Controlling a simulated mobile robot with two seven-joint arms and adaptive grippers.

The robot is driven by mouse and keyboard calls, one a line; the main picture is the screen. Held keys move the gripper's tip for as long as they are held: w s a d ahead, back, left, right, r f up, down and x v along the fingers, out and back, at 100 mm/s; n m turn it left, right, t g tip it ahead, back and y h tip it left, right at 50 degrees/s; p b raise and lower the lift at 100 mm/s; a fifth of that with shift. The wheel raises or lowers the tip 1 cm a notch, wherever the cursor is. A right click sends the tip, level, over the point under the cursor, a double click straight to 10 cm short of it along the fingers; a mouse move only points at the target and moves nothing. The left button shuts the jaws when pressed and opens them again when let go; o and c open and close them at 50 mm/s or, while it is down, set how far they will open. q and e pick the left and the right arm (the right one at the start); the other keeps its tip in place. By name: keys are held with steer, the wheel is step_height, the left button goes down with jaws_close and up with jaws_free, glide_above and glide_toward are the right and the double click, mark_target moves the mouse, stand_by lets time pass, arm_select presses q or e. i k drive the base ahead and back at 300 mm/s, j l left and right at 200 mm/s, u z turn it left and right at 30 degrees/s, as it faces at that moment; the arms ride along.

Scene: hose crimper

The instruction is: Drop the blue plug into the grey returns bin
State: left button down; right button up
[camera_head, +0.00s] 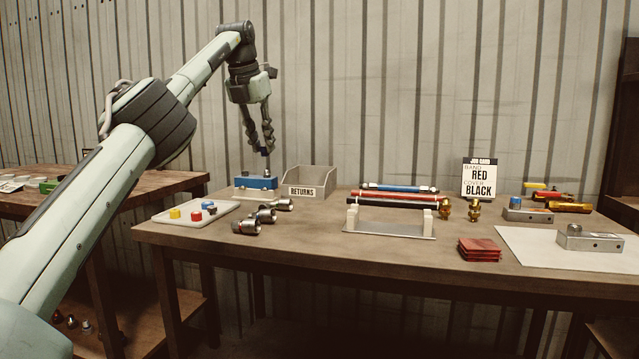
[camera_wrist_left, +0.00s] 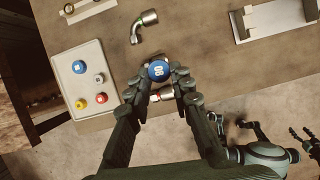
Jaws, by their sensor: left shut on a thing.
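My left gripper (camera_head: 265,150) points down from the raised arm in the head view. In the left wrist view the left gripper (camera_wrist_left: 158,82) is shut on the round blue plug (camera_wrist_left: 158,70), which has white marking on its top. The grey returns bin (camera_head: 332,182), labelled RETURNS, stands at the back left of the table, just right of the gripper in the head view. Its inside floor is hidden. The plug is too small to make out clearly in the head view. Dark jointed parts at the lower right of the wrist view may include my right gripper; its state is unclear.
A pale tray (camera_head: 168,219) with coloured plugs is at the table's left corner. Several metal hose fittings (camera_head: 264,216) lie in front of the bin. A blue block (camera_head: 256,183) stands left of it. A hose rack (camera_head: 390,232) is to the right.

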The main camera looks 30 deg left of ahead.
mark_target(301, 196)
steer(key=i+j, duration=0.2)
steer(key=i, duration=0.15)
steer(key=i+j, duration=0.15)
steer(key=i, duration=0.25)
steer(key=i+j, duration=0.2)
steer(key=i, duration=0.15)
